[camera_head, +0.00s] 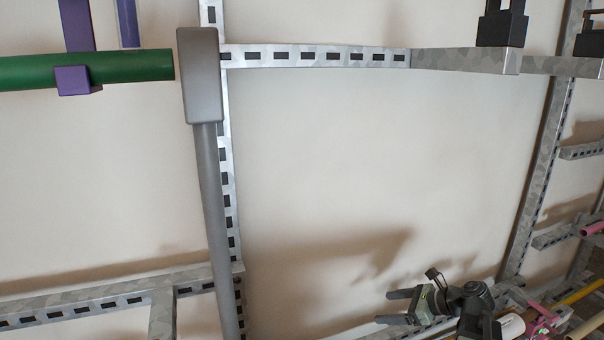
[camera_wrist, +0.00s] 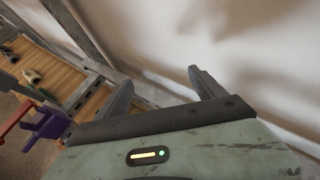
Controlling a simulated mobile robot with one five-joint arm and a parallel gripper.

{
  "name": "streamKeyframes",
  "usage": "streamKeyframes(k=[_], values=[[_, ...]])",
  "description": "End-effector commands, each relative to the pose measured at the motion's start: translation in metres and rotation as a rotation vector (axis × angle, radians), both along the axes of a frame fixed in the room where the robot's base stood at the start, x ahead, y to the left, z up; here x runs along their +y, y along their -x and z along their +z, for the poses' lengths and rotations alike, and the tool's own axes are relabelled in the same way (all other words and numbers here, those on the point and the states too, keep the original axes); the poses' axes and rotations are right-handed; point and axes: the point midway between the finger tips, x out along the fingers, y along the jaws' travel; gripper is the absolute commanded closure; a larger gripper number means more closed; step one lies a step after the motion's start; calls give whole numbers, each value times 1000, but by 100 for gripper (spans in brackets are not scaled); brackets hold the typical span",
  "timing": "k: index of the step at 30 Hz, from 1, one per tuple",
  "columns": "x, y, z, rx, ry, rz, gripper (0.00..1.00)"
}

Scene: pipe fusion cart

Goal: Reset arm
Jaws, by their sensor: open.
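My gripper (camera_head: 399,307) shows low at the right of centre in the head view, pointing left. Its two dark fingers are spread apart with nothing between them. In the wrist view the fingers of my gripper (camera_wrist: 162,90) also stand apart and empty, with the pale wall beyond them. My folded arm is partly cut off by the bottom edge of the head view.
A green pipe (camera_head: 120,68) sits in a purple holder (camera_head: 72,80) at upper left. Slotted metal rails (camera_head: 315,55) frame the wall. Pink and yellow pipes (camera_head: 585,294) lie at lower right. The wrist view shows a wooden surface (camera_wrist: 50,72) and a purple part (camera_wrist: 48,123) at left.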

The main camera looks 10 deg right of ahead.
Motion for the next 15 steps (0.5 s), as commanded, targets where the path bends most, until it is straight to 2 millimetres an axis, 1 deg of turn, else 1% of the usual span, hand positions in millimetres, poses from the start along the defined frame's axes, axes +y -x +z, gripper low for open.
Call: streamKeyframes(k=[1,2,3,6,9,11,12,14,15], values=[[49,-3,-11,3,67,114,21],[73,-3,-18,-1,116,184,21],[103,-1,-28,-9,183,276,21],[160,10,-50,-51,350,505,21],[200,25,-68,-108,510,732,21],[217,35,-79,-148,609,876,21],[226,42,-85,-179,678,981,21],[230,51,-94,-226,784,1140,21],[228,56,-99,-253,847,1238,21]])
